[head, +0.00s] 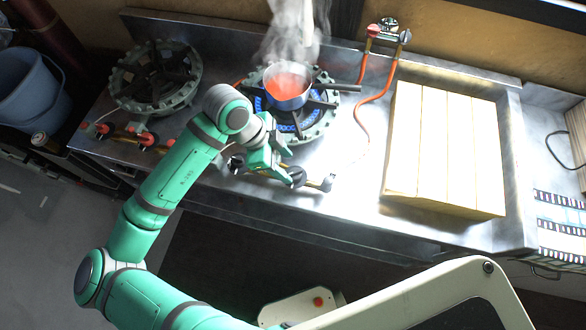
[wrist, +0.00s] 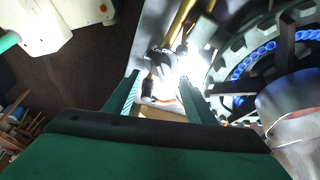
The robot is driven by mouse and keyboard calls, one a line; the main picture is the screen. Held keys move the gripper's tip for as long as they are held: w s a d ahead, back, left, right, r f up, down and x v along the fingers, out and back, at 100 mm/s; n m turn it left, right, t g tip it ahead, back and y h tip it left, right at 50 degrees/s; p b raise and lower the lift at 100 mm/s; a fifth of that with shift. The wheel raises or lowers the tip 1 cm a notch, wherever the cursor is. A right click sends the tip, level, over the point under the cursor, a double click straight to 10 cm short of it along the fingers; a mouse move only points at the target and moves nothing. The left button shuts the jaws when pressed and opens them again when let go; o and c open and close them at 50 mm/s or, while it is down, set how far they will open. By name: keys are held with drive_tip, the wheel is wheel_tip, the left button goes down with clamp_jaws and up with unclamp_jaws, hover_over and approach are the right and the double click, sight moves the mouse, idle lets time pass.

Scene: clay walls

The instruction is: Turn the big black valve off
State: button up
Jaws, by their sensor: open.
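The big black valve (head: 297,176) is a dark knob on the brass pipe along the front of the lit burner (head: 325,118). In the wrist view the black valve (wrist: 160,62) shows beyond and between my fingertips, partly washed out by glare. My gripper (head: 284,163) is open, close to the valve and just left of it in the head view. In the wrist view its two green fingers (wrist: 160,88) stand apart with a gap between them. I cannot tell whether they touch the valve. The burner's blue flame (wrist: 262,60) is burning.
A steaming pot (head: 290,98) with red contents sits on the lit burner, beside my gripper. An unlit burner (head: 152,78) with red-handled valves (head: 146,139) is at left. An orange hose (head: 363,115) runs behind right. A pale slatted block (head: 446,145) fills the counter's right.

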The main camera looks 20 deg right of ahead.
sight(293, 172)
drive_tip(key=shift+x, duration=2.75)
drive_tip(key=c, duration=1)
